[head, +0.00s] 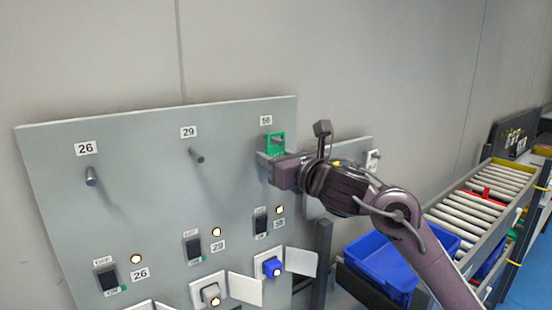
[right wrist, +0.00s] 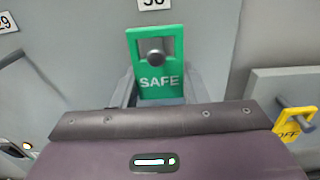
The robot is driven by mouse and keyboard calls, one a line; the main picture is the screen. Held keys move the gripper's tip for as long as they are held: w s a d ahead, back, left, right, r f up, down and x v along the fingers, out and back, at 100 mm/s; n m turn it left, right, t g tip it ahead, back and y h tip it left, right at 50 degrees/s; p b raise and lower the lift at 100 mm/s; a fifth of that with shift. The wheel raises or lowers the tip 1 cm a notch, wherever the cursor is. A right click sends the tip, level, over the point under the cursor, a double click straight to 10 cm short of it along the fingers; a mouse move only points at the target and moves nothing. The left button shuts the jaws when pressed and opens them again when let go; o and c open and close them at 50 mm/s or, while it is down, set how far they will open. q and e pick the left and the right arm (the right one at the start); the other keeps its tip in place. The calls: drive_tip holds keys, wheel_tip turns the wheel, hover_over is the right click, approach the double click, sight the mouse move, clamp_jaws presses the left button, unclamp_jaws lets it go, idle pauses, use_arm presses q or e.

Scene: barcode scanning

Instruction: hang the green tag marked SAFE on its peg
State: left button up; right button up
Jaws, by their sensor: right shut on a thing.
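The green tag marked SAFE (right wrist: 160,83) is upright in my right gripper (right wrist: 156,92), which is shut on its lower part. In the right wrist view the round end of a grey peg (right wrist: 155,57) shows inside the tag's window; whether the tag bears on the peg cannot be told. In the head view the green tag (head: 269,147) is at the panel's upper right, just below a number label (head: 265,121). My right gripper (head: 272,158) reaches it from the right. My left gripper is not in view.
The grey panel (head: 150,150) carries bare pegs under labels 26 (head: 91,176) and 29 (head: 196,155), with switches, lamps and sockets below. A yellow tag (right wrist: 296,118) hangs on a side panel at the right. Blue bins (head: 385,262) and a roller conveyor (head: 490,190) stand further right.

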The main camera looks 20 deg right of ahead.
drive_tip(key=shift+f+b, duration=0.15)
drive_tip(key=shift+b, duration=0.15)
idle(0.6)
drive_tip(key=o, duration=1.1)
drive_tip(key=b+v, duration=0.1)
drive_tip(key=v, duration=0.9)
idle(0.6)
